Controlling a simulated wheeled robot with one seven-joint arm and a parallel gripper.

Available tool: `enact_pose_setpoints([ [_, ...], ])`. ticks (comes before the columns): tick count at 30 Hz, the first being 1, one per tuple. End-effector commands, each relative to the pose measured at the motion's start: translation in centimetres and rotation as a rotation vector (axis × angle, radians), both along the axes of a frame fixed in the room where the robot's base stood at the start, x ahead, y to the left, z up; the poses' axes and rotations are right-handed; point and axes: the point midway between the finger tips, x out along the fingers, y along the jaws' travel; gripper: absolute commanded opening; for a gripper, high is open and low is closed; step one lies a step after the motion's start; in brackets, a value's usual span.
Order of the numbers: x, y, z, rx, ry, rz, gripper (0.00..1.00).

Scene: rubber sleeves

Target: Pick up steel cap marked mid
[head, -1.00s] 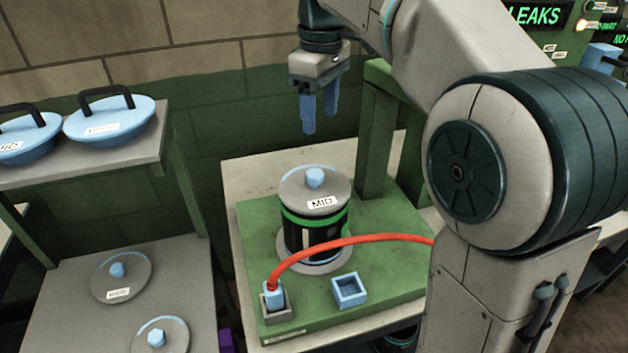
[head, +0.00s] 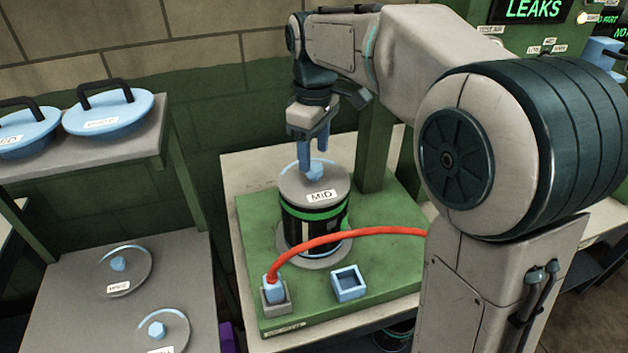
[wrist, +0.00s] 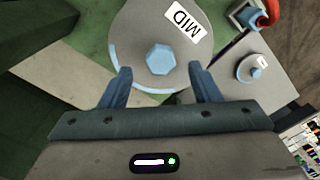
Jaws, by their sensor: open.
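The steel cap marked MID (head: 295,188) is a grey disc with a light blue knob (head: 315,172). It sits on top of a black sleeve with a green band (head: 298,216) on the green stand. My gripper (head: 314,166) is above the cap, its blue fingers pointing down close to the knob. In the wrist view the fingers (wrist: 160,82) are apart and empty, with the cap (wrist: 140,22) beyond them and its knob (wrist: 160,58) slightly ahead of the gap between them. I cannot tell whether a finger touches the knob.
A red hose (head: 345,238) arches in front of the sleeve from a blue plug (head: 273,288). An empty blue square socket (head: 348,284) is at its right. Other grey caps (head: 122,285) lie on the left table. Blue lids with black handles (head: 95,119) sit on the upper left shelf.

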Motion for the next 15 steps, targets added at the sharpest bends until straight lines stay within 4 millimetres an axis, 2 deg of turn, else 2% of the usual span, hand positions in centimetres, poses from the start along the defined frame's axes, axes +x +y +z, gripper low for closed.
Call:
enact_pose_setpoints([
  [6,-0.1,0.0,-2.7,0.0,0.001,-0.001,0.57],
  [14,-0.1,0.0,-3.1,0.0,0.0,-0.001,0.57],
  [15,-0.1,0.0,-3.1,0.0,0.0,-0.001,0.51],
])
